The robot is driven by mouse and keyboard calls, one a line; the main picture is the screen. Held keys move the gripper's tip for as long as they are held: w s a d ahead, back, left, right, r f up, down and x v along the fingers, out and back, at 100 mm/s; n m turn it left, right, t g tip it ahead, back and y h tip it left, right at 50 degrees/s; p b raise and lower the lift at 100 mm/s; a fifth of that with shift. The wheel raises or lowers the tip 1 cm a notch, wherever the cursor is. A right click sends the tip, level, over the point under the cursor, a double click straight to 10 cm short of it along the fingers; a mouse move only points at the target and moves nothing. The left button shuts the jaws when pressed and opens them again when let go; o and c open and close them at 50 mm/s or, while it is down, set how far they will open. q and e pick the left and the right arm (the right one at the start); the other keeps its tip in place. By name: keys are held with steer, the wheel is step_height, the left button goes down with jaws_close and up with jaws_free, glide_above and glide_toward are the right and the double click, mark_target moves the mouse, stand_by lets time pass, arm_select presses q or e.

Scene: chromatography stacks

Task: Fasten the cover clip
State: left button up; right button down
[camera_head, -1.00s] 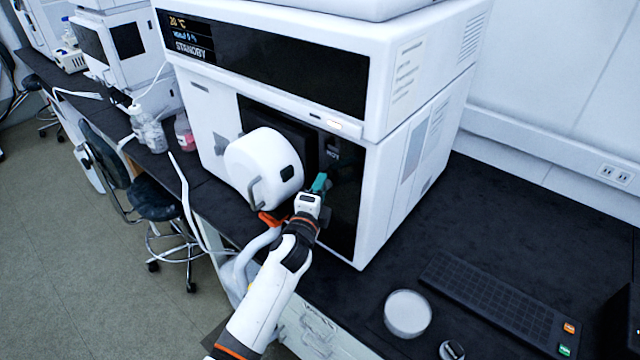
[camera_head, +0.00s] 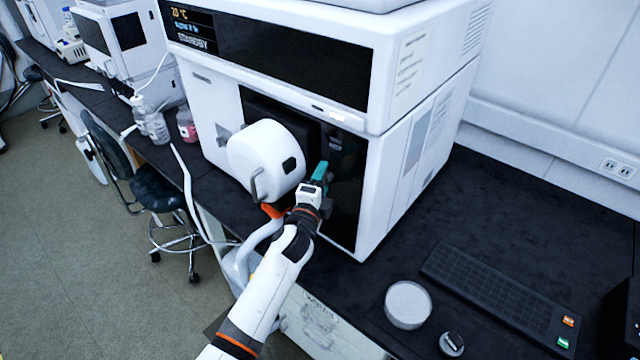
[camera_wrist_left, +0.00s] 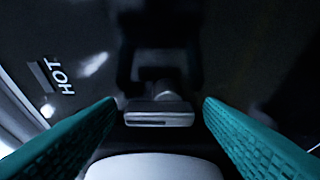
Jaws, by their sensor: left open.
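A white round cover (camera_head: 265,160) with a grey bar handle stands out from the dark front of the large white instrument (camera_head: 395,175). My left gripper (camera_head: 320,171), with teal fingers, is just right of the cover, close to the dark panel. In the left wrist view its fingers (camera_wrist_left: 160,118) are open and apart. A small grey metal piece (camera_wrist_left: 160,118), seemingly the clip, shows between them with a gap on each side. A white rounded shape fills the bottom of that view. How the clip sits against the cover cannot be told. My right gripper is not in view.
A HOT label (camera_wrist_left: 60,76) is on the glossy dark panel left of the fingers. A round white-topped dish (camera_head: 408,304), a black knob-like item (camera_head: 452,343) and a dark keypad (camera_head: 495,298) lie on the black bench. Bottles (camera_head: 152,122) stand left of the instrument.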

arm_select(q)
steer(key=b+v, duration=0.1)
steer(key=v, duration=1.1)
steer(key=s+a+f+n+g+y+b, duration=0.1)
steer(key=s+a+f+n+g, duration=0.25)
steer(key=f, duration=0.85)
steer(key=s+a+f+n+g+y, duration=0.15)
steer(key=s+f, duration=0.35)
steer(key=f, duration=0.8)
steer(key=s+a+f+n+g+b, duration=0.1)
steer(key=s+a+f+n+g, duration=0.25)
steer(key=f, duration=0.85)
steer(key=s+a+f+n+g, duration=0.2)
steer(key=s+f, duration=0.4)
steer(key=s, duration=0.5)
steer(key=s+a+f+n+g+y, duration=0.1)
steer(key=s+a+f+n+g, duration=0.2)
steer(key=s+f, duration=0.4)
steer(key=s+a+f+n+g+b, duration=0.1)
steer(key=s+a+f+n+g, duration=0.2)
steer(key=s, duration=1.4)
step_height(320, 180, down, 4)
steer(key=shift+a+r+n, duration=0.2)
steer(key=shift+a+n, duration=0.1)
steer(key=shift+n, duration=0.55)
steer(key=shift+s+y, duration=0.15)
steer(key=shift+y, duration=0.1)
